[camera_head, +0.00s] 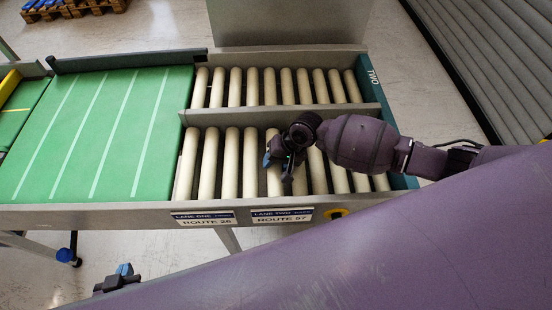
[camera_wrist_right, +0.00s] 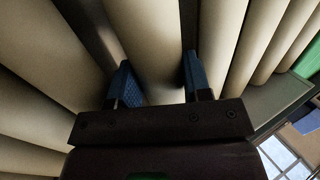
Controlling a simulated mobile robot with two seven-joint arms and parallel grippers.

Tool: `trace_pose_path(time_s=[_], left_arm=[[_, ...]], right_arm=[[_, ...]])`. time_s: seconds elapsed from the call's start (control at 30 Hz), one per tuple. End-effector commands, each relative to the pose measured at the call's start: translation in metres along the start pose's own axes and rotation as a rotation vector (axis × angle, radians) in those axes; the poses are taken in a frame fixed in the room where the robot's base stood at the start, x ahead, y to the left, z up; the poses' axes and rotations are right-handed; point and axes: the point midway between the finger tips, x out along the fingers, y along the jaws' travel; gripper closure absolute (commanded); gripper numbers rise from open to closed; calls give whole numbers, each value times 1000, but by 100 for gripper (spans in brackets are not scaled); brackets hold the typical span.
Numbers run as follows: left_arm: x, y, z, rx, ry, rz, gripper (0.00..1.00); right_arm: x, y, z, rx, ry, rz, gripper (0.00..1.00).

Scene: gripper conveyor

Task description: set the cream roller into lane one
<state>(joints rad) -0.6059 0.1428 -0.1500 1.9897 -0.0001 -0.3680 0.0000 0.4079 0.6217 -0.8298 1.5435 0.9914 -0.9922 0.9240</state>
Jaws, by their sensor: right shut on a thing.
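The cream roller (camera_head: 273,182) lies in the front lane of the conveyor, in line with the other rollers. My right gripper (camera_head: 280,160) is over its middle and hides part of it. In the right wrist view, the blue fingers of my right gripper (camera_wrist_right: 160,84) stand on either side of the roller (camera_wrist_right: 148,40), shut on it. I cannot tell whether its ends are fully seated. The lane one label (camera_head: 205,219) is on the front rail. My left gripper (camera_head: 120,276) is low at the left, below the conveyor's front edge in the picture; its jaws are unclear.
Similar cream rollers (camera_head: 229,165) flank the held one closely. A metal divider (camera_head: 240,116) separates the front lane from the back lane of rollers (camera_head: 252,88). A green belt (camera_head: 95,140) adjoins at left. A teal end plate (camera_head: 372,90) closes the right end.

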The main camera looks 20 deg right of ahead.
Motion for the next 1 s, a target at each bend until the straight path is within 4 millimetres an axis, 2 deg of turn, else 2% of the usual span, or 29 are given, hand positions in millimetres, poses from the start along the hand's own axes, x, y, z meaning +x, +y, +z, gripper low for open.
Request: trace_pose_path(time_s=[0.4, 0.43, 0.6, 1.0], left_arm=[[2, 0, 2, 0, -2, 0, 100], [2, 0, 2, 0, -1, 0, 100], [3, 0, 0, 1, 2, 1, 100], [4, 1, -2, 1, 7, 2, 100]], right_arm=[[4, 2, 0, -1, 1, -1, 87], [4, 2, 0, -1, 1, -1, 52], [4, 2, 0, -1, 1, 0, 26], [5, 5, 0, 1, -1, 6, 26]])
